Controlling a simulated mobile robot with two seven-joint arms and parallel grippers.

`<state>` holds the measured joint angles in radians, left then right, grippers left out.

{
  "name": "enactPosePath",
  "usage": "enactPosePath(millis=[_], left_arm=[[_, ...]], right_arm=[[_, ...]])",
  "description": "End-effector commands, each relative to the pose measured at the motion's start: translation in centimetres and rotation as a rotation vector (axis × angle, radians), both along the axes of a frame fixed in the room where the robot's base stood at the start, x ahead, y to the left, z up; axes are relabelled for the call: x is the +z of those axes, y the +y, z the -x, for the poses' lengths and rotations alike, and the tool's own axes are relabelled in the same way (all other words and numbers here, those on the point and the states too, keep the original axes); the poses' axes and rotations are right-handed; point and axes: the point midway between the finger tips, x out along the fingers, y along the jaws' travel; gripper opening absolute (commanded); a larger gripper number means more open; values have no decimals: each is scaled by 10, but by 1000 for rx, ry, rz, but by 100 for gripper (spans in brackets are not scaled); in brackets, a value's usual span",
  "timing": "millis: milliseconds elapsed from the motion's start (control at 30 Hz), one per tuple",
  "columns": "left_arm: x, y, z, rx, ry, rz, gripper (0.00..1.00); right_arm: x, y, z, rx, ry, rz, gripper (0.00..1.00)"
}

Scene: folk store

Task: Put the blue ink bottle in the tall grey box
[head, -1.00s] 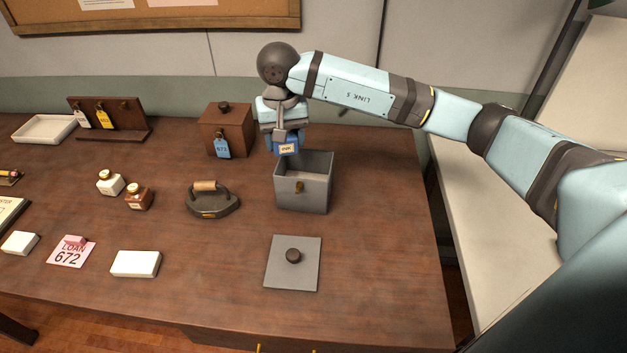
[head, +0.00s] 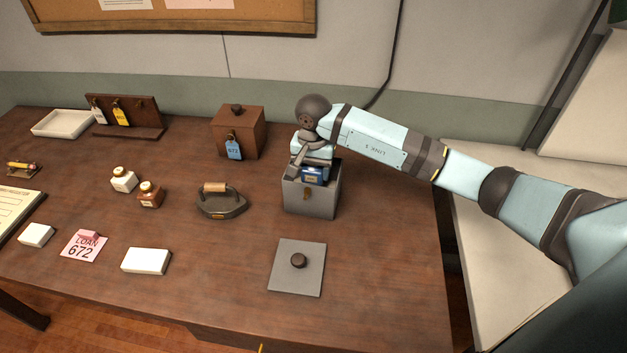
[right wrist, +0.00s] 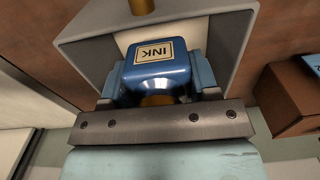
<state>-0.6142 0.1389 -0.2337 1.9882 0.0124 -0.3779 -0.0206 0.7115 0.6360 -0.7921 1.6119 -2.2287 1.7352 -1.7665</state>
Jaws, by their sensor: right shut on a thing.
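The blue ink bottle (head: 313,176) is held in my right gripper (head: 308,174) at the open top of the tall grey box (head: 311,200). In the right wrist view the bottle (right wrist: 158,66) shows its INK label, with a finger on each side of it and the grey box (right wrist: 236,40) around and beyond it. The bottle appears to be inside the mouth of the box, near the rim. Its lower part is hidden in the head view. A grey lid (head: 297,268) with a dark knob lies flat on the table in front of the box. My left gripper is not in view.
A brown wooden box (head: 239,133) with a blue tag stands behind and left of the grey box. A flat iron (head: 221,203) is to its left. White (head: 123,180) and brown (head: 150,195) ink bottles stand farther left. The table around the lid is clear.

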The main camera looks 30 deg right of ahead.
Motion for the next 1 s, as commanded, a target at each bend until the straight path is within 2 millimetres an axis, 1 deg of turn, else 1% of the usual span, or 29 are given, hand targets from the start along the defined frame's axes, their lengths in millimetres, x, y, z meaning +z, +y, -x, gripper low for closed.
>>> enactPosePath(millis=[167, 300, 367, 600, 767, 800, 867, 900, 1000], left_arm=[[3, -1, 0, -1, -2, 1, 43], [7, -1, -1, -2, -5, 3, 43], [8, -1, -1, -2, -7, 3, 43], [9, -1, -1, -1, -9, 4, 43], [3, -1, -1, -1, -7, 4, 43], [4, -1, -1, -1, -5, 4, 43], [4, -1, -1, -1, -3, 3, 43], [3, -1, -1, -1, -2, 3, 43], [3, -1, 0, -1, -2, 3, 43]], right_arm=[[-14, 0, 0, -1, 1, -1, 29], [-36, 1, 1, 0, 2, -2, 29], [-43, 0, 1, -1, 2, -1, 29], [-45, 0, 0, 0, -1, 0, 29], [-50, 0, 0, 1, -1, 1, 29], [-48, 0, 0, 1, -1, 1, 64], [-48, 0, 0, 1, -1, 1, 78], [-48, 0, 0, 1, -1, 1, 81], [-48, 0, 0, 1, 0, 0, 81]])
